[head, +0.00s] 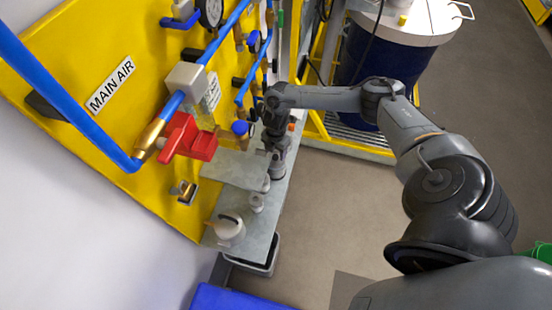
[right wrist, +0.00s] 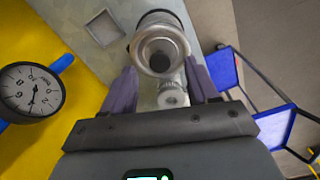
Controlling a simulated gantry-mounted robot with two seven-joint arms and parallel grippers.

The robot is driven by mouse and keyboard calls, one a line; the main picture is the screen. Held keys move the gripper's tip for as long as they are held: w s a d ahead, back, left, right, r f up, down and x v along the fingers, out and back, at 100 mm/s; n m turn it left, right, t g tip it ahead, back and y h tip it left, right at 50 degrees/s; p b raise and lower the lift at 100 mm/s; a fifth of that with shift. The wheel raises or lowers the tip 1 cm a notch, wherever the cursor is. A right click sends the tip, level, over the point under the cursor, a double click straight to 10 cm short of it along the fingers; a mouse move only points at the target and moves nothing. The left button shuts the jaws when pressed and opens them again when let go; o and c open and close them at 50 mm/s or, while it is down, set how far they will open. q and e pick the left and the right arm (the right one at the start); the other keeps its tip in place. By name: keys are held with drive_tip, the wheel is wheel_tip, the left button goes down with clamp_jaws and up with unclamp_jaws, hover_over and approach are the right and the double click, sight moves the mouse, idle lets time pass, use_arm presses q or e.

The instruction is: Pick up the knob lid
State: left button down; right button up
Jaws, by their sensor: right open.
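My right gripper (head: 279,144) is over the far part of a grey metal shelf beside the yellow panel. In the right wrist view its two purple fingers (right wrist: 160,80) are apart. A round metallic piece with a dark centre (right wrist: 160,48) shows between and just beyond the fingertips. A smaller pale round knob (right wrist: 172,96) is between the fingers; I cannot tell whether anything touches. On the shelf in the head view are a white round piece with a raised top (head: 230,229) and a small grey knobbed piece (head: 257,202). Which one is the knob lid is unclear. My left gripper is not in view.
The metal shelf (head: 226,204) runs along the yellow panel (head: 75,55), with blue pipes, a red valve handle (head: 190,138) and gauges close to my right gripper. A dark blue drum (head: 390,60) stands behind.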

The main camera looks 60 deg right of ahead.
sight(276, 159)
drive_tip(key=shift+f, duration=1.25)
clamp_jaws()
drive_tip(key=shift+r, duration=0.1)
